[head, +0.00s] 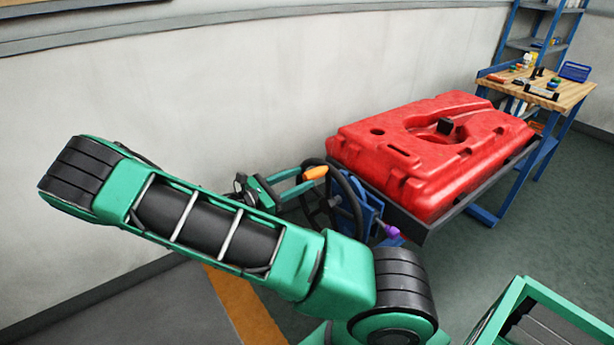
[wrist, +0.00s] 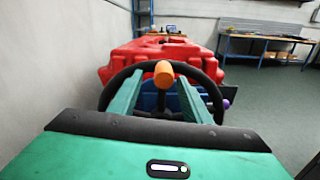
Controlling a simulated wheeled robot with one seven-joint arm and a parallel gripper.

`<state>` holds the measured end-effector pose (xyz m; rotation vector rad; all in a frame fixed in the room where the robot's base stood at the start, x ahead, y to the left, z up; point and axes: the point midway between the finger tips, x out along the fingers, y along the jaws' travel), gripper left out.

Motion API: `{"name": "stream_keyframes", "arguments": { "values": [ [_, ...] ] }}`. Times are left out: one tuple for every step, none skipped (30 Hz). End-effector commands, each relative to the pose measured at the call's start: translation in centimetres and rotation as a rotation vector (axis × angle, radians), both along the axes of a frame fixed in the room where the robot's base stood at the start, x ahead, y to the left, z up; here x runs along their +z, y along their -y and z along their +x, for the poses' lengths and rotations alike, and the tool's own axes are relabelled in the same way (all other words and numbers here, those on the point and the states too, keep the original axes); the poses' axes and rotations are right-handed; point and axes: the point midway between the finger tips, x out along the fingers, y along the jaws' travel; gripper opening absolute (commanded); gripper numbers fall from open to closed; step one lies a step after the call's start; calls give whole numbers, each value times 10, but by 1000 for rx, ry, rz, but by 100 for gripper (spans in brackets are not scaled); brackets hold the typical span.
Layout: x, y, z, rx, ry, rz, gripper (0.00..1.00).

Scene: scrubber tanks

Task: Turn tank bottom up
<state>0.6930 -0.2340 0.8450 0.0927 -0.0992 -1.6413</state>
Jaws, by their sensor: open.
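The red tank (head: 430,150) lies on a dark cradle (head: 460,207) over a blue stand, with a recess and a small black fitting on its upward face. It also shows in the wrist view (wrist: 155,52), beyond the handwheel. A black handwheel (wrist: 104,97) with an orange knob (wrist: 163,73) stands at the tank's near end; the knob shows in the head view too (head: 315,172). My gripper (wrist: 162,96) is open, its two green fingers reaching toward the wheel with the knob between them in the picture. I cannot tell whether they touch it. My arm partly hides the wheel's surroundings in the head view.
A purple knob (head: 391,231) sits low right of the wheel. A wooden-topped workbench (head: 545,90) with small items stands behind the tank. A pale wall (head: 200,100) runs close along the left. Open green floor (head: 560,215) lies to the right.

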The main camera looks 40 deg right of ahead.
Motion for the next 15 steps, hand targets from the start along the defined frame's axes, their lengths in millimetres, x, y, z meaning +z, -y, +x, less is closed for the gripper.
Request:
{"name": "stream_keyframes", "arguments": {
  "values": [
    [-1, -10, 2, 3, 1, 2, 44],
    [-1, -15, 3, 4, 0, 1, 44],
    [-1, -21, 3, 3, 0, 2, 44],
    [-1, -25, 3, 3, 0, 2, 44],
    [-1, -29, 4, 4, 0, 1, 44],
    [0, -34, 4, 3, 1, 1, 44],
    [0, -37, 4, 2, 1, 1, 44],
    [0, -39, 5, 2, 1, 1, 44],
    [0, -42, 5, 2, 1, 1, 44],
    [0, -43, 5, 2, 1, 1, 44],
    [0, -44, 5, 2, 1, 1, 44],
    [0, -46, 5, 1, 0, 1, 44],
    [-1, -46, 5, 1, 0, 1, 44],
    [0, -47, 5, 1, 0, 1, 44],
    [-1, -47, 5, 1, 0, 1, 44]
  ]
}}
